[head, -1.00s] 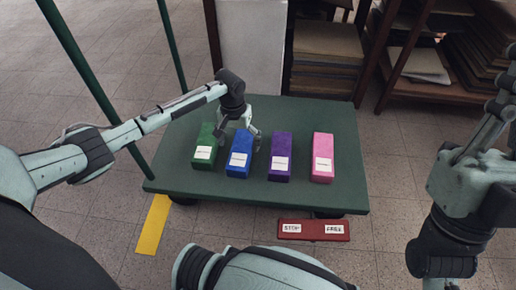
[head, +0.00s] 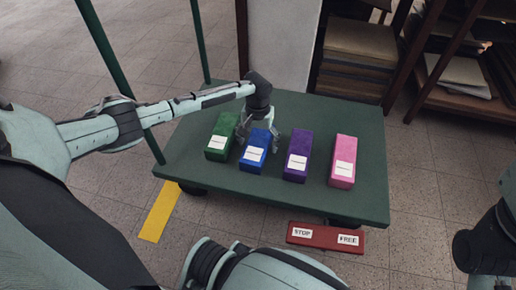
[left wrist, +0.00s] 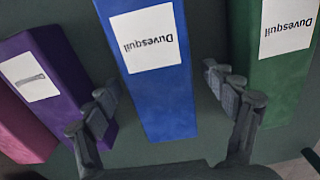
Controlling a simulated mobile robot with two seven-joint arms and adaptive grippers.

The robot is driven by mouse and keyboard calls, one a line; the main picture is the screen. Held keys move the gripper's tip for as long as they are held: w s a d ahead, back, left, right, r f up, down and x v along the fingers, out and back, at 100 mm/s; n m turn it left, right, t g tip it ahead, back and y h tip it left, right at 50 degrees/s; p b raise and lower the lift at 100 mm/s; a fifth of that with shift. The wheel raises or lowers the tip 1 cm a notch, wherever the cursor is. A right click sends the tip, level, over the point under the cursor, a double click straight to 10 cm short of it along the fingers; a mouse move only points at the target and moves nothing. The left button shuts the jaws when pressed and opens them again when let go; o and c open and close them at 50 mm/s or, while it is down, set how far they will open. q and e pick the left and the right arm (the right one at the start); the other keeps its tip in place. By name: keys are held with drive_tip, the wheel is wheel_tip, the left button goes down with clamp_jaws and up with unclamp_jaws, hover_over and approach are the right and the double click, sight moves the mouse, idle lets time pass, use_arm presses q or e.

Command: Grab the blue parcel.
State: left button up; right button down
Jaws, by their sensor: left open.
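The blue parcel (head: 256,148) is a long velvet block with a white label, lying on the green cart between the green and purple parcels. In the left wrist view the blue parcel (left wrist: 160,95) has a label reading "Duvesquil". My left gripper (head: 258,140) is open over it. In the left wrist view the fingers of my left gripper (left wrist: 168,95) stand on either side of the blue parcel, with gaps visible; I cannot tell how deep they reach. My right gripper is out of view.
The green parcel (head: 221,135) lies close to the left, the purple parcel (head: 297,155) and pink parcel (head: 343,160) to the right. The green cart (head: 365,125) has upright posts at its left and a red STOP/FREE pedal (head: 325,238) in front. Shelves with stacked boards (head: 353,60) stand behind.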

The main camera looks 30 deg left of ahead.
use_arm(q)
drive_tip(key=shift+c, duration=0.4)
drive_tip(key=c, duration=1.5)
drive_tip(key=shift+o, duration=0.2)
drive_tip(key=shift+r, duration=0.1)
